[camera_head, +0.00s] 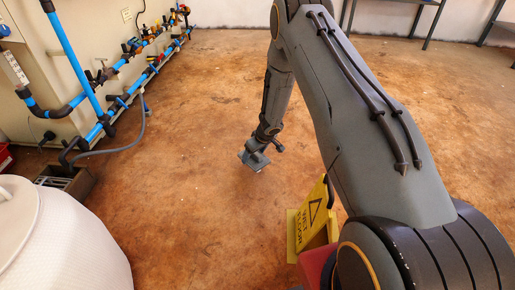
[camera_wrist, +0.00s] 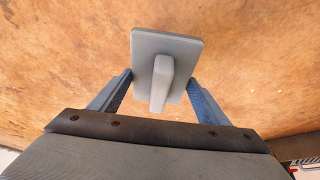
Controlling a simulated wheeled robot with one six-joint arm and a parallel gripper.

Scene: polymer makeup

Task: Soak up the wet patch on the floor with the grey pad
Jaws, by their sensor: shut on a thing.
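My gripper (camera_head: 256,151) is low over the brown floor in the middle of the head view, at the end of my reaching arm. It is shut on the grey pad (camera_head: 249,161), a flat plate with a raised handle. In the wrist view the pad (camera_wrist: 180,46) lies ahead of the wrist, with the blue-grey fingers of my gripper (camera_wrist: 160,78) on either side of it. I cannot tell whether the pad touches the floor. The floor (camera_head: 190,190) is mottled brown, and no wet patch stands out clearly; the pad and arm hide part of the floor.
A yellow wet-floor sign (camera_head: 312,222) stands close to my arm at the lower right. Blue pipes (camera_head: 66,50) and a grey hose (camera_head: 120,148) run along the left wall. A white rounded container (camera_head: 70,245) fills the lower left. Open floor lies beyond the gripper.

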